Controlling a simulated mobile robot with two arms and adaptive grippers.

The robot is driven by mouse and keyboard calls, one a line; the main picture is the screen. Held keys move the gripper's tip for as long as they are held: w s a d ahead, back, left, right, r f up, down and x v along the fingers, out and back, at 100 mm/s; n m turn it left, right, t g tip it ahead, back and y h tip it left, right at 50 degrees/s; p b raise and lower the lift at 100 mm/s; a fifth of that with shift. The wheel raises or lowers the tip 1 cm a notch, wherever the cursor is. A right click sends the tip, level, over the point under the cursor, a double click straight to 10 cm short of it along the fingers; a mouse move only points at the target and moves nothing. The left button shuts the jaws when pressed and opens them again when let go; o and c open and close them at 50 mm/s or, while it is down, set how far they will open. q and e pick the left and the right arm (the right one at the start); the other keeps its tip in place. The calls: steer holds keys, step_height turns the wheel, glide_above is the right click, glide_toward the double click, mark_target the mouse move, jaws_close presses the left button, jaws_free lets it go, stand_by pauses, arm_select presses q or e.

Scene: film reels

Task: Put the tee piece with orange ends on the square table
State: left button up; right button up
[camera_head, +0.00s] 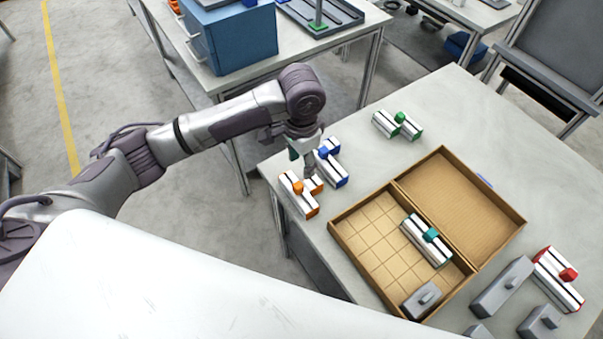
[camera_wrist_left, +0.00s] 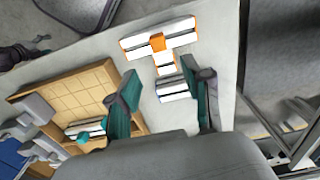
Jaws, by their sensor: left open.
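The tee piece with orange ends (camera_head: 303,204) lies on the near left edge of a light-topped table (camera_head: 440,110); its sides are white with black stripes. It also shows in the left wrist view (camera_wrist_left: 158,43), beyond my fingertips. My left gripper (camera_head: 303,158) is open above the table, close to the orange tee and a similar piece with blue ends (camera_head: 333,168). In the left wrist view my open fingers (camera_wrist_left: 168,87) have the blue-ended piece (camera_wrist_left: 173,90) between them in the picture, partly hidden. I cannot tell which table is the square one. My right gripper is not in view.
An open cardboard box (camera_head: 345,235) holds a teal-ended piece (camera_head: 425,240) and a grey block (camera_head: 421,299). A green-ended piece (camera_head: 398,125), a red-ended piece (camera_head: 558,280) and more grey blocks (camera_head: 502,287) stand around it. Another table (camera_head: 340,45) carries a blue cabinet (camera_head: 230,40).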

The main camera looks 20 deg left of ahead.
arm_select(q)
steer(key=shift+r, duration=1.25)
